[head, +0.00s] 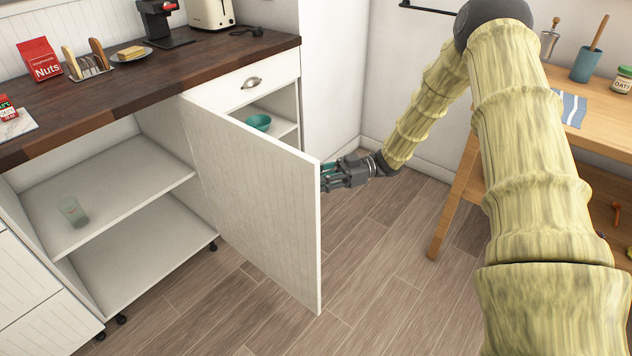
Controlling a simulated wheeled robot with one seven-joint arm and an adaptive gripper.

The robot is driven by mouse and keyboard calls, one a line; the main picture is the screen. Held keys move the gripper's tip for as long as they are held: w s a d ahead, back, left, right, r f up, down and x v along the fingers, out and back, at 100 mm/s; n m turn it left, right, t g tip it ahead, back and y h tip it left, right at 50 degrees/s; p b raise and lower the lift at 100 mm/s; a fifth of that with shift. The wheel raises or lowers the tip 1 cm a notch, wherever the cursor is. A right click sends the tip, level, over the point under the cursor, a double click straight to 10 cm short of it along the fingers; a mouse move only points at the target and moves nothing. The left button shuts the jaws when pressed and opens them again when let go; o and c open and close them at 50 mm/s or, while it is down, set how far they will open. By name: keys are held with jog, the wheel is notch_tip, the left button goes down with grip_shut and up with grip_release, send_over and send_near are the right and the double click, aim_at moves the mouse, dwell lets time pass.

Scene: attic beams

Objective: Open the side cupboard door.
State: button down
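The white cupboard door (255,190) stands swung well out from the counter unit, with its hinged side by the right edge of the open cupboard (105,205). The cupboard's inside shows a middle shelf with a clear glass (72,211) on it. My gripper (325,177) is at the door's free edge, on the far side of the panel, pointing left toward it. The door's edge hides the fingertips, so I cannot tell whether they touch the door or how far apart they are.
A teal bowl (258,122) sits in an open compartment below a drawer (250,84), behind the door. A wooden table (560,85) stands at the right, near my arm. The wood floor (370,270) between door and table is clear.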

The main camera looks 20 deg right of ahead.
jog(key=shift+w+a+r, duration=0.15)
jog(key=shift+w+r, duration=0.1)
jog(key=shift+w, duration=0.1)
jog(key=c, duration=1.4)
grip_release()
jog(key=shift+o, duration=0.4)
jog(key=shift+w+a+f, duration=0.15)
jog(key=shift+a, duration=0.5)
jog(key=shift+d, duration=0.1)
jog(key=shift+s+d, duration=0.25)
jog(key=shift+d, duration=0.1)
jog(key=shift+a, duration=0.1)
jog(key=shift+d+f, duration=0.1)
jog(key=shift+d, duration=0.15)
jog(key=d, duration=1.1)
jog(key=shift+s+d, duration=0.3)
jog(key=shift+s, duration=0.1)
